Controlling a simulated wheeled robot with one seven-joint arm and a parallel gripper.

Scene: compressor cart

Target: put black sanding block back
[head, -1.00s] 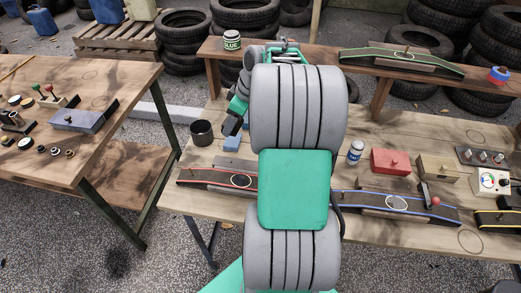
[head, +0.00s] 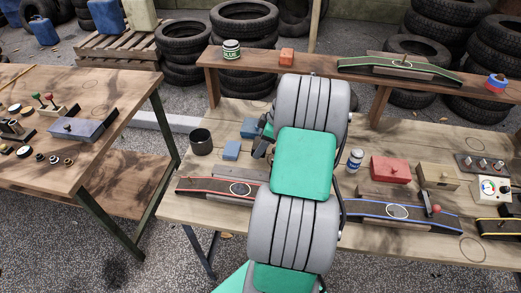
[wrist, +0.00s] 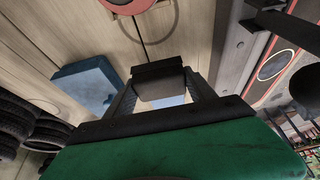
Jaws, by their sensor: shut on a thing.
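The black sanding block (wrist: 158,80) is between the two fingers of my gripper (wrist: 160,98) in the wrist view, and the gripper is shut on it. In the head view my gripper (head: 262,149) is over the workbench, left of my arm and partly hidden by it. The block cannot be told apart from the dark fingers there. In the wrist view a bare, drawn circle (wrist: 178,22) shows on the wooden surface beyond the block. Whether the block touches the wood is unclear.
A black cup (head: 201,142) and red-edged ramp (head: 215,189) are near.

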